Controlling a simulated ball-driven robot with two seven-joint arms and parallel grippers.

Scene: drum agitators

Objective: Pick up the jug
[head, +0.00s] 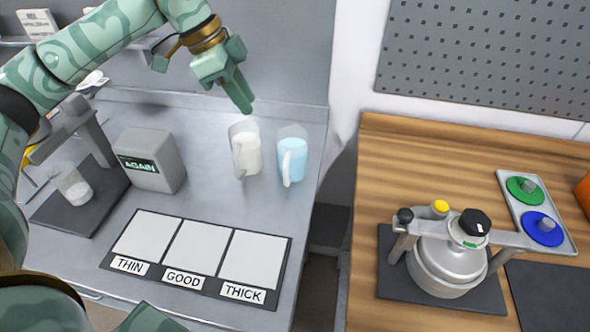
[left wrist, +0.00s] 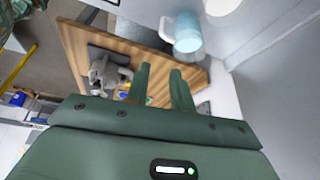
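Two clear jugs with handles stand upright side by side on the grey bench. One jug holds a cream-white liquid (head: 246,155), and the other jug holds a light blue liquid (head: 292,160). My left gripper (head: 245,105) is above and just behind the cream jug, apart from both. In the left wrist view its two fingers (left wrist: 160,72) have a gap between them with nothing held. The blue jug (left wrist: 187,34) is beyond the fingers there, and part of the cream jug (left wrist: 222,5) shows at the top edge. My right gripper is out of view.
A board (head: 280,273) marked THIN, GOOD and THICK lies in front. A grey AGAIN box (head: 168,152) and a stand with a beaker (head: 72,186) are left. Across a gap, a wooden counter (head: 400,140) bears a metal drum (head: 450,268) and a green-and-blue button panel (head: 553,248).

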